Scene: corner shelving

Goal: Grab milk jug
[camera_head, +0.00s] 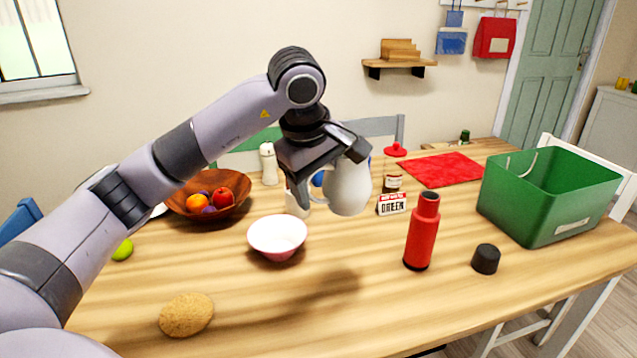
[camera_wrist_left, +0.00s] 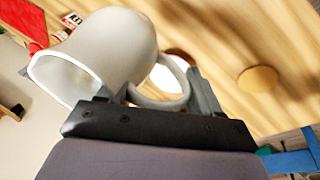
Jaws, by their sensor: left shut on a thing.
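The white milk jug (camera_head: 348,187) hangs in the air above the table, in front of the back edge. My left gripper (camera_head: 322,160) is shut on the jug, at its upper left side in the head view. In the left wrist view the jug (camera_wrist_left: 115,50) shows its open mouth to the left. Its looped handle (camera_wrist_left: 172,92) lies between the fingers of my left gripper (camera_wrist_left: 165,105). The jug is clear of the table. My right gripper is in neither view.
A white and pink bowl (camera_head: 277,234) stands below and left of the jug. A red bottle (camera_head: 422,232), a black cap (camera_head: 486,259) and a green crate (camera_head: 535,205) stand to the right. A wooden fruit bowl (camera_head: 190,205) is at the left. The front middle of the table is clear.

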